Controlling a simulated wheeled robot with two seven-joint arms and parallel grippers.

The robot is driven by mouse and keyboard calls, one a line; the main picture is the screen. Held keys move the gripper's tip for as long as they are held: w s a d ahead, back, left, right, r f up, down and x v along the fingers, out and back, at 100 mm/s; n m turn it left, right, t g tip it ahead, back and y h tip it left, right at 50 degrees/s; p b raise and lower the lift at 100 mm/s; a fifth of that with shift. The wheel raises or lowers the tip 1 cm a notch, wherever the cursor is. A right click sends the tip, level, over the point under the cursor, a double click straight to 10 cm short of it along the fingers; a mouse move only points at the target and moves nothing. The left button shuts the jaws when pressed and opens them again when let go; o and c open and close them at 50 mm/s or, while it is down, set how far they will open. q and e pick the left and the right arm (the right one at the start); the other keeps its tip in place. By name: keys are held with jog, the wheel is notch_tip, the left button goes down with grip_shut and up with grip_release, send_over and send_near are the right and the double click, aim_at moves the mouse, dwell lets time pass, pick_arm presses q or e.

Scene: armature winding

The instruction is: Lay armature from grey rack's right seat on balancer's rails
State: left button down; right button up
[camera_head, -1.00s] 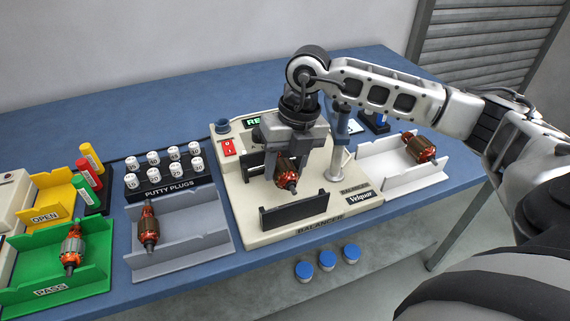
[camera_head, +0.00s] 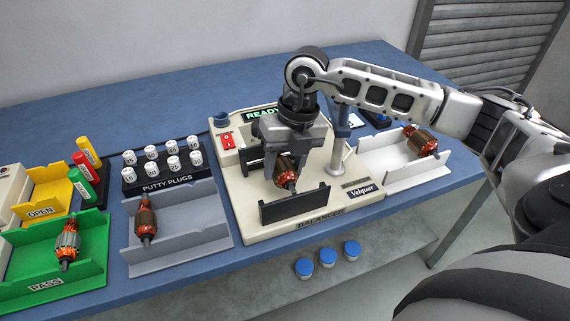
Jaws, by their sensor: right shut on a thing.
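My right gripper (camera_head: 289,157) points down over the balancer (camera_head: 335,215) and is shut on an armature (camera_head: 286,172) with copper-red windings and a dark shaft end. The armature is between the balancer's black rails (camera_head: 295,206), close behind the front one; I cannot tell whether its shaft rests on them. The grey rack (camera_head: 190,243) is left of the balancer. It holds one armature (camera_head: 146,221) at its left seat, and its right part is empty. My left gripper is not in view.
A green PASS tray (camera_head: 92,272) holds an armature (camera_head: 68,243) at the left. A white tray (camera_head: 405,178) with another armature (camera_head: 421,141) is right of the balancer. A post (camera_head: 338,150) stands close to the right of my gripper. Putty plugs (camera_head: 163,178) stand behind the grey rack.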

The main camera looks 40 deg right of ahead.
jog(key=shift+f+b, duration=0.45)
jog(key=shift+f, duration=0.05)
dwell(0.7)
jog(key=o, duration=1.3)
jog(key=d+r, duration=0.3)
jog(key=r, duration=1.2)
jog(key=shift+s+r, duration=0.35)
jog(key=shift+s, duration=0.05)
